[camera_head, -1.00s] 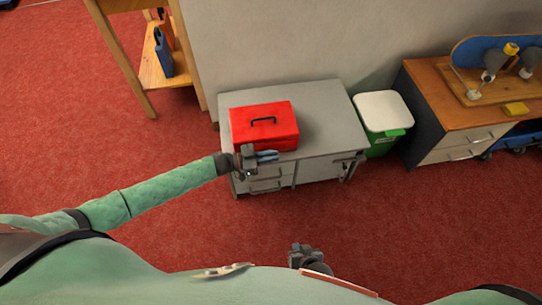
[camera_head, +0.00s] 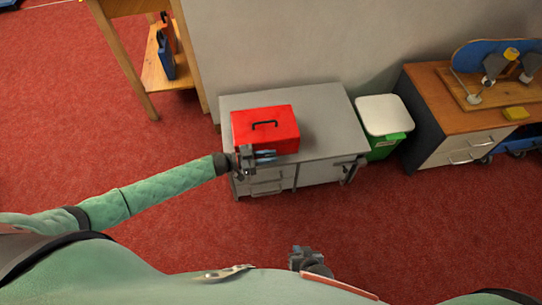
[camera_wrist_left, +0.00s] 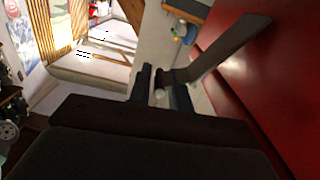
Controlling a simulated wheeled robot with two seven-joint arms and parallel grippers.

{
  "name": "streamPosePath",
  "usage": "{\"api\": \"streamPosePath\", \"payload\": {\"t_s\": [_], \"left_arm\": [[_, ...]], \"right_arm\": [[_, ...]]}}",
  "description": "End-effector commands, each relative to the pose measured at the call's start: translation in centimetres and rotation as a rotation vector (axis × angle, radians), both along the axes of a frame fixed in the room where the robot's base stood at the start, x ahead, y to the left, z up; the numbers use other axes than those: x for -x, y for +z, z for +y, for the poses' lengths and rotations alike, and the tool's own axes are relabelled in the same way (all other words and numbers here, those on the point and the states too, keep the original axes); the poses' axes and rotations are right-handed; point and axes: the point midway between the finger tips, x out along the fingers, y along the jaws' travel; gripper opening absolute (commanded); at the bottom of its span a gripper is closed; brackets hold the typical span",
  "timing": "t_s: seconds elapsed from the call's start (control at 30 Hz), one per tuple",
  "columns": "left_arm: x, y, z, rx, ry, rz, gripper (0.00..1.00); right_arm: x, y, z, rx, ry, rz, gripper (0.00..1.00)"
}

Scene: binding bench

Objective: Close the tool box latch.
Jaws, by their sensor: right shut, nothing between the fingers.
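The red tool box (camera_head: 266,135) sits closed on the grey cabinet, its black handle on the lid. Its red front wall (camera_wrist_left: 285,75) fills the right of the left wrist view. A dark flat bar that looks like the latch (camera_wrist_left: 228,50) juts out from that wall toward my fingers. My left gripper (camera_head: 274,155) is at the box's front, near its left lower edge. In the wrist view its fingers (camera_wrist_left: 163,92) are a little apart, with the bar's end close to them; I cannot tell whether they touch. My right gripper (camera_head: 303,257) is shut and empty, low over the floor.
The grey cabinet (camera_head: 325,120) has free top to the right of the box. A green bin with a white lid (camera_head: 384,115) stands right of it. A wooden-topped cabinet (camera_head: 435,95) holds a skateboard rig. A wooden shelf (camera_head: 150,75) stands at left.

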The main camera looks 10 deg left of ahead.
Motion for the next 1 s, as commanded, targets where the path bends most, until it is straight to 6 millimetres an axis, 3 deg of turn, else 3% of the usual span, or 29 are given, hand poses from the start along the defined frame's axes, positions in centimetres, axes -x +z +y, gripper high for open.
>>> {"api": "streamPosePath", "payload": {"t_s": [0.4, 0.83, 0.93, 1.0], "left_arm": [[1.8, -0.1, 5.7, -0.002, 0.001, 0.001, 0.20], [2.2, -0.1, 6.7, -0.001, 0.000, 0.000, 0.20], [2.3, -0.2, 6.7, -0.001, 0.001, 0.003, 0.00], [2.8, -0.6, 6.6, -0.001, 0.001, 0.010, 0.00]], "right_arm": [[-0.1, -0.4, -0.1, 0.000, -0.001, -0.002, 0.00], [-0.2, -0.4, -0.1, 0.001, 0.000, -0.003, 0.00], [-0.2, -0.4, -0.1, 0.001, 0.000, -0.003, 0.00], [-0.2, -0.5, -0.1, 0.001, 0.000, -0.003, 0.00]]}}
